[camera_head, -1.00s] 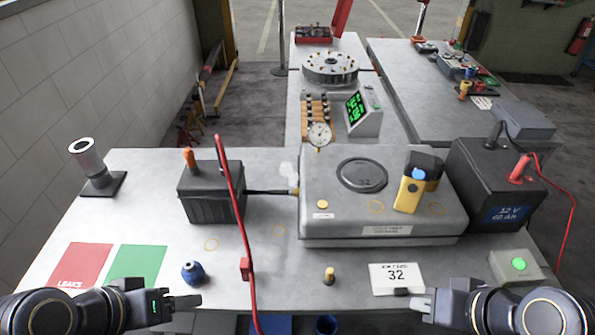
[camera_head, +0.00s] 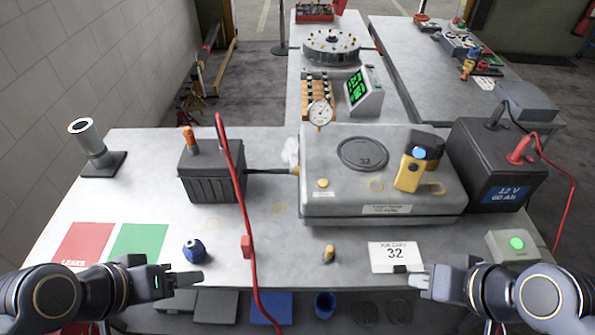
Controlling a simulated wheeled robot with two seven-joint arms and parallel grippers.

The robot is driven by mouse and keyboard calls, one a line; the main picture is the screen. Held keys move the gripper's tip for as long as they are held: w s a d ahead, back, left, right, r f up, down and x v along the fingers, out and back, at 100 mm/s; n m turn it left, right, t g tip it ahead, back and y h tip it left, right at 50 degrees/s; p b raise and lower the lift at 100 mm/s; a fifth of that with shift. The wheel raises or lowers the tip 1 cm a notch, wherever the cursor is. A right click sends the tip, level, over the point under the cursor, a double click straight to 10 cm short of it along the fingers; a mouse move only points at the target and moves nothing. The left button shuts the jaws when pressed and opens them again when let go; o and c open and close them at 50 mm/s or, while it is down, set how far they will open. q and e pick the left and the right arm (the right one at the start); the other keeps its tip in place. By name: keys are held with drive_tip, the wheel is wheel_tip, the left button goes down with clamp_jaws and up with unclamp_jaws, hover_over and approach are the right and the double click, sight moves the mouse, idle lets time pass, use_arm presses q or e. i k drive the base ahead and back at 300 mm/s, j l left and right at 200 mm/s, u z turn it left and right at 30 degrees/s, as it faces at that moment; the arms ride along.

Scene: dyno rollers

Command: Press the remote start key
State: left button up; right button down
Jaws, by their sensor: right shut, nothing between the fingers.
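A grey box with a round green button (camera_head: 517,243) stands at the right front of the table. A yellow handheld device with a blue button (camera_head: 413,170) stands on the large grey case, leaning on a dark block. I cannot tell from the picture which of these is the remote start key. My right gripper (camera_head: 413,282) is shut and empty at the front edge, left of and nearer than the green-button box, apart from it. My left gripper (camera_head: 190,281) is at the front edge below a blue knob-like piece (camera_head: 194,251); its jaw opening is unclear.
A large grey case (camera_head: 325,207) fills the table's middle. A 12 V battery (camera_head: 493,165) with a red cable stands right. A red cable (camera_head: 237,190) crosses from the dark battery. A card marked 32 (camera_head: 395,257) lies near my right gripper. Bare table (camera_head: 300,270) shows between the grippers.

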sight(516, 243)
drive_tip(key=z, duration=1.8)
